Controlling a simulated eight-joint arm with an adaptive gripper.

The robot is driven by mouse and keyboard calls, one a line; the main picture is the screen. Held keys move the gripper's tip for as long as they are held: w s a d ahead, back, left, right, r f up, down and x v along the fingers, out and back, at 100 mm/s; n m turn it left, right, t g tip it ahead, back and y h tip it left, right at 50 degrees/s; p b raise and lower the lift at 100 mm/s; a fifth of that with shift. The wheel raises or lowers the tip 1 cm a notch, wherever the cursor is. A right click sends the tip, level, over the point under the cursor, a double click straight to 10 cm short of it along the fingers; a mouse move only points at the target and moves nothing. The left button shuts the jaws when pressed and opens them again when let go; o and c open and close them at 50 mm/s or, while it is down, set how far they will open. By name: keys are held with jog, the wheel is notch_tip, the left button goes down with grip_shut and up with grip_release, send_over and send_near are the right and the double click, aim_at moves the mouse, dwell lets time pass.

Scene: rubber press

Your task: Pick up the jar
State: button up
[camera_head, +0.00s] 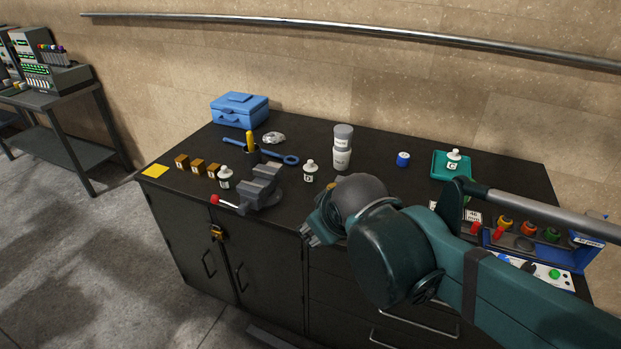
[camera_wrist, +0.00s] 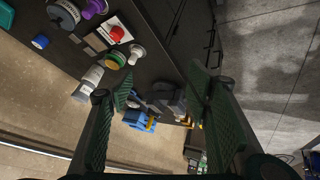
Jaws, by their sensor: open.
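A pale grey cylinder that looks like this jar shows at the left in the wrist view (camera_wrist: 87,83), outside my left finger. My gripper (camera_head: 312,234) is over the cabinet's front edge, in front of the jar and apart from it. In the wrist view my gripper (camera_wrist: 162,91) has its two green fingers spread wide with nothing held between them. The wrist and arm hide part of the cabinet's right side.
A small white bottle (camera_head: 310,172) stands between gripper and jar. A grey vise (camera_head: 262,188) and blue wrench (camera_head: 291,160) lie left. A blue toolbox (camera_head: 239,110) is behind. Bare top surrounds the jar.

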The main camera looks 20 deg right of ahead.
jog(key=w+d+f+n+t+h, duration=0.15)
jog(key=w+d+n, duration=0.35)
jog(key=w, duration=0.5)
jog(key=n+t+h+b, duration=0.3)
jog(key=n+h, duration=0.2)
jog(key=n, duration=1.4)
send_near(309, 172)
jog(key=shift+w+d, duration=0.75)
jog(key=shift+d, duration=0.15)
jog(key=shift+w+f+n, duration=0.65)
jog(key=shift+w+n, duration=0.05)
jog(key=shift+n, duration=0.1)
jog(key=shift+x, duration=1.3)
